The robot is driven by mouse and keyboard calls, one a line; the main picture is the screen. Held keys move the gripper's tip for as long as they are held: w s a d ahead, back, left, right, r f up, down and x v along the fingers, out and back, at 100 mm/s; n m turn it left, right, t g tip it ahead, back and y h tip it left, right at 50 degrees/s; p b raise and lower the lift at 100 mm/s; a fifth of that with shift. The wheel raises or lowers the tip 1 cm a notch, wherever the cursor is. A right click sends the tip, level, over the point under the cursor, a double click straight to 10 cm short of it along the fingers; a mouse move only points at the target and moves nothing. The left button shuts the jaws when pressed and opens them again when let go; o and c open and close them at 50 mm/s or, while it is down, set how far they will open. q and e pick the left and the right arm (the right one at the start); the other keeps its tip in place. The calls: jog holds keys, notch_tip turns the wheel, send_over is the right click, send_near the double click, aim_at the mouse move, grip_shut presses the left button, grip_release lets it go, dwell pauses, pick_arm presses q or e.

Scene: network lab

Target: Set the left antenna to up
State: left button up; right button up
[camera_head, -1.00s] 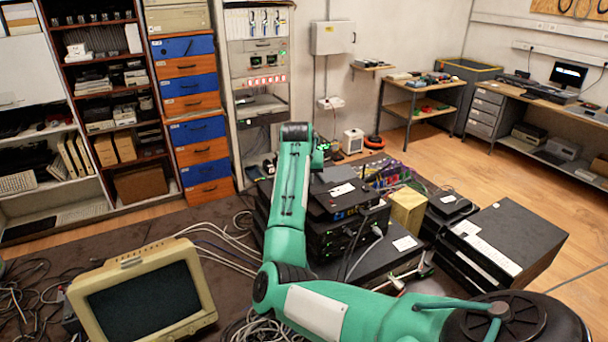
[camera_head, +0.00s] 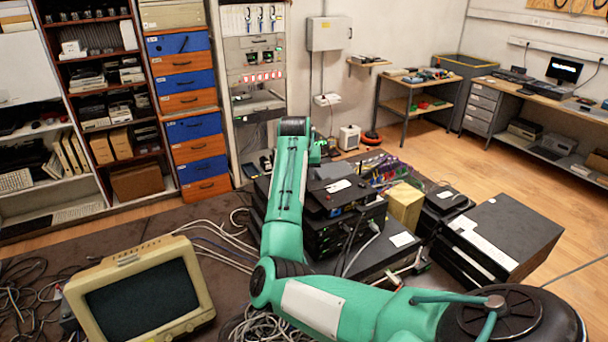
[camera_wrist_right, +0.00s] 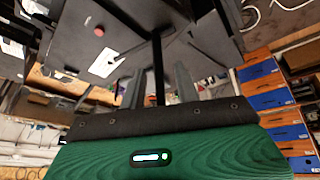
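The black router (camera_head: 345,199), with a red button and a white label on top, sits on the equipment stack; it also fills the upper part of the right wrist view (camera_wrist_right: 125,35). A dark, straight antenna (camera_wrist_right: 157,60) stands out from its edge in the wrist view. My right gripper (camera_wrist_right: 158,88) has its two grey fingers apart, one on each side of the antenna, with visible gaps. In the head view my green right arm reaches over the stack's left side and hides the antenna and the fingertips. My left gripper is not in view.
A cardboard-coloured box (camera_head: 405,206) and a large black case (camera_head: 502,234) stand right of the stack. An old monitor (camera_head: 140,292) and loose cables lie at the left front. A rack (camera_head: 255,75) and drawers (camera_head: 198,150) stand behind. The wooden floor at right is clear.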

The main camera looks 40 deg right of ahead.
jog(key=b+v, duration=0.4)
jog(key=v, duration=0.9)
jog(key=shift+s, duration=0.15)
